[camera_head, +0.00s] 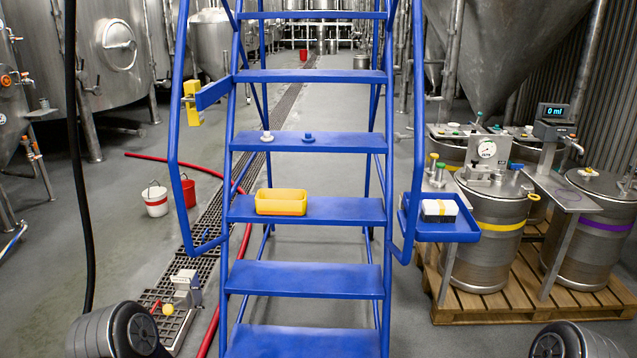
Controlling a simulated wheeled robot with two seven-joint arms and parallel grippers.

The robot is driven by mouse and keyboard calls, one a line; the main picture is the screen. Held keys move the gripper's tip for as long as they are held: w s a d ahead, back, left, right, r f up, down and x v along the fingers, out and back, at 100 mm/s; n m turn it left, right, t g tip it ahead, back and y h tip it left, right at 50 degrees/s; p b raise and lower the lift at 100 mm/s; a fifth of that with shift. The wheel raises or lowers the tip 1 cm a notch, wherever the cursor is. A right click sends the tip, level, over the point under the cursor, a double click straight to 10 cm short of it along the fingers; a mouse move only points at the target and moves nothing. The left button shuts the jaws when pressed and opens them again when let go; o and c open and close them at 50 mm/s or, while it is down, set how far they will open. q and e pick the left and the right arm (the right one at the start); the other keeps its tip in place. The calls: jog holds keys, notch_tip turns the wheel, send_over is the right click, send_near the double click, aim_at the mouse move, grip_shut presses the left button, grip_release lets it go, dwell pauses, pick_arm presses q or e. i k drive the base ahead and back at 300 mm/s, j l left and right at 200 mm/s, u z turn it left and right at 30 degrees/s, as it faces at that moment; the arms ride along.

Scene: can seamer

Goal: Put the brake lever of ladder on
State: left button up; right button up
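A blue rolling ladder (305,280) stands upright in the middle of the head view, its steps facing me. Low at its left, near the floor, is a grey bracket (186,280) beside a small yellow ball knob (168,309); this looks like the brake lever, but its on or off position cannot be told. A yellow fitting (191,104) hangs at the upper left handrail, by a blue bar. Dark rounded links of my arms show at the bottom left and bottom right corners. Neither of my grippers is in view.
A yellow bin (281,201) and two small knobs sit on the steps. A blue side tray (440,233) holds a white box. Steel kegs (490,230) stand on a wooden pallet (500,305) at right. A red hose (240,255) and drain grate run along the left floor, near two buckets.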

aim_at(169, 309)
jog(key=u, duration=1.15)
